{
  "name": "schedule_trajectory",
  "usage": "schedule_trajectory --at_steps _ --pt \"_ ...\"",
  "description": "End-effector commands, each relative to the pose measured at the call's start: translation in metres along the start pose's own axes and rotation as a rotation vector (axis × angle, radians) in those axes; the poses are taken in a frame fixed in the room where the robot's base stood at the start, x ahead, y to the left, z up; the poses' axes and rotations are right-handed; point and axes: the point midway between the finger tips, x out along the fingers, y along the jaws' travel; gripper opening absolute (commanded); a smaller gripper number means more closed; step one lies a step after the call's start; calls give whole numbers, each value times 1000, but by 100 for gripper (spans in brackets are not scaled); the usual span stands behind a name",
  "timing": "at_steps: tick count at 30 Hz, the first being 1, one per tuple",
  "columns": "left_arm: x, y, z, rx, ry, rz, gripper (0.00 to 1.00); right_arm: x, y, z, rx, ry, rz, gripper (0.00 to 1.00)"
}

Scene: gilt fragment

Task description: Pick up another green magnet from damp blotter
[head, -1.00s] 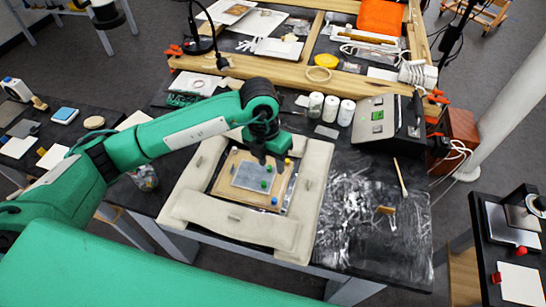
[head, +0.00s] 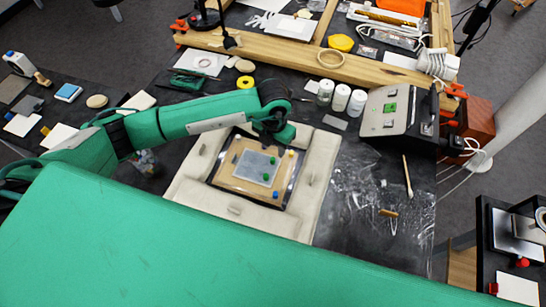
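A grey sheet (head: 250,163) lies on a tan board (head: 229,180) inside a beige padded surround (head: 190,190). I cannot tell which layer is the damp blotter. Two green magnets (head: 266,177) show on the sheet, one above the other in the picture. A blue magnet (head: 275,195) sits near the board's lower right, and a yellow one (head: 291,153) near its upper right. My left gripper (head: 274,139) is above the far edge of the board, apart from the green magnets. Its fingers are mostly hidden by the wrist. My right gripper is out of view.
White-lidded jars (head: 341,97) stand behind the surround to the right. A grey case (head: 388,110) is at the right back, with a thin stick (head: 407,176) before it. A wooden frame (head: 283,58) crosses the back.

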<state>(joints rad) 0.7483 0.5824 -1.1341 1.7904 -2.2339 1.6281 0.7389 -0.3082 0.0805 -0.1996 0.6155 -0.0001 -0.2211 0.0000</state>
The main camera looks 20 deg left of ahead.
Motion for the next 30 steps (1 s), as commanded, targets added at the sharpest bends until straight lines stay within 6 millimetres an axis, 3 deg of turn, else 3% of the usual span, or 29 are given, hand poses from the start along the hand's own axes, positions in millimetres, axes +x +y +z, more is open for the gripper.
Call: schedule_trajectory --at_steps 6,15,22,28,30 --pt "16 -2 -5 0 6 0 40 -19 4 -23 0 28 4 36" --pt "50 -3 -6 1 2 0 40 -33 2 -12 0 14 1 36" --pt "53 -2 -6 1 0 0 40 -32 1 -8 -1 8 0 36" --pt "52 -2 -6 1 0 0 2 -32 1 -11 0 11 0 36" --pt "52 -2 -6 0 0 0 0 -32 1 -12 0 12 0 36"
